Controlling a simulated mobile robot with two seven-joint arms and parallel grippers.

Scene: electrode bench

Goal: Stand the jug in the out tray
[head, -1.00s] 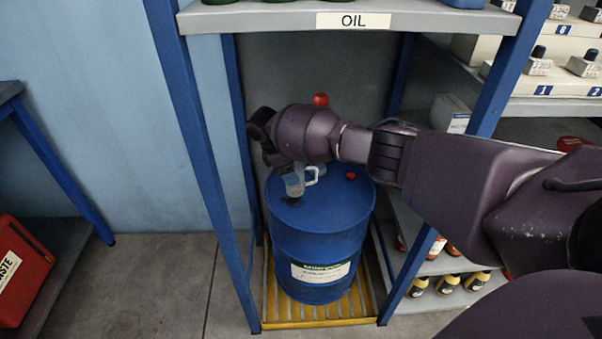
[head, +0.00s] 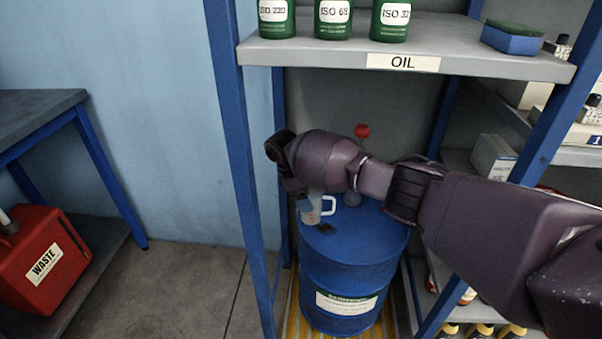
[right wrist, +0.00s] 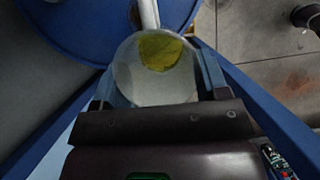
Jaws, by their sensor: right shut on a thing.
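The jug (head: 312,211) is small and translucent with a white handle. It appears upright, over the left part of the blue drum's top, with a dark spot below it. My right gripper (head: 308,196) is shut on it. In the right wrist view the jug (right wrist: 155,85) is seen from above between the two fingers of my right gripper (right wrist: 160,75), with yellow-green liquid inside. No out tray can be made out in these views. My left gripper is not in view.
The blue drum (head: 350,265) stands on a yellow slatted base (head: 296,318) inside a blue-framed rack. The OIL shelf (head: 450,62) with green containers (head: 334,18) overhangs it. A rack post (head: 240,160) stands left of the jug. A red WASTE can (head: 40,262) sits on the left bench's lower shelf.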

